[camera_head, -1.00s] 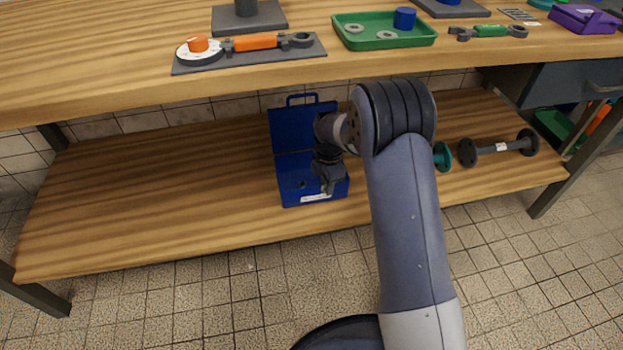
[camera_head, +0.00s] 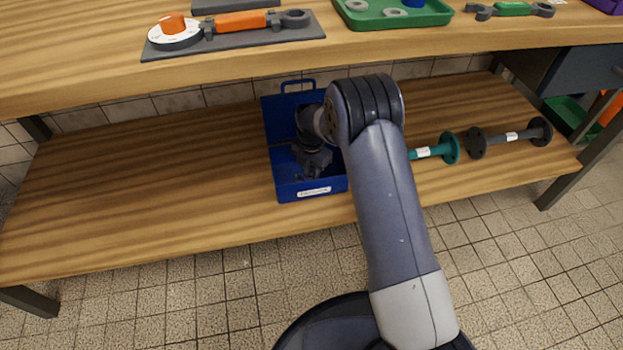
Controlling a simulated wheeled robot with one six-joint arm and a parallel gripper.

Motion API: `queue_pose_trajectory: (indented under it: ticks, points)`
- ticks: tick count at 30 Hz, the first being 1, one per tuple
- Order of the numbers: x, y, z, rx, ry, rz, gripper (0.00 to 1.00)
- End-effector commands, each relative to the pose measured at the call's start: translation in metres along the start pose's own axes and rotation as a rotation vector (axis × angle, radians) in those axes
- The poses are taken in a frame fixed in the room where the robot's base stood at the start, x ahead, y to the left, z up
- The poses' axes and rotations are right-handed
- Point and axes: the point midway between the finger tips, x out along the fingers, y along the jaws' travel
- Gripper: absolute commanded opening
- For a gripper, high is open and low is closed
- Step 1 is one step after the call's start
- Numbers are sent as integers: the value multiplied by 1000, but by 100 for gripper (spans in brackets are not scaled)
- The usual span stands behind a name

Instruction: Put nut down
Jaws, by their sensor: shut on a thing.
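My gripper (camera_head: 312,172) points down inside the open blue toolbox (camera_head: 283,189) on the lower wooden shelf. Its fingers are small and dark in this view. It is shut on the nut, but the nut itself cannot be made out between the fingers. The toolbox has its lid raised at the back with a handle on top, and a white label on its front wall. My wrist and forearm cover the right part of the lid and box.
The workbench top (camera_head: 90,60) overhangs the shelf (camera_head: 140,200). It bears an orange-handled wrench (camera_head: 240,22) and a green tray (camera_head: 400,20) with grey rings. A teal flanged pipe (camera_head: 448,148) and a dark flanged pipe (camera_head: 510,137) lie right of the toolbox. The shelf's left is clear.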

Motion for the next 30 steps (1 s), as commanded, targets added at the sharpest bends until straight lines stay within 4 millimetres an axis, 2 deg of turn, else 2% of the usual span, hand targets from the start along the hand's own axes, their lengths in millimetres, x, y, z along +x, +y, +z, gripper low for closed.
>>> queue_pose_trajectory:
  ticks: [1, 4, 16, 17, 20, 30]
  points:
    - [15, 0, 0, 0, 1, -2, 0]
    - [29, 0, 0, 1, 1, -1, 0]
    - [33, 0, 0, 1, 0, 0, 0]
    - [33, 0, 0, 1, 0, 0, 22]
    - [32, 0, 0, 1, 0, 0, 30]
    - [27, 0, 0, 1, 0, 0, 30]
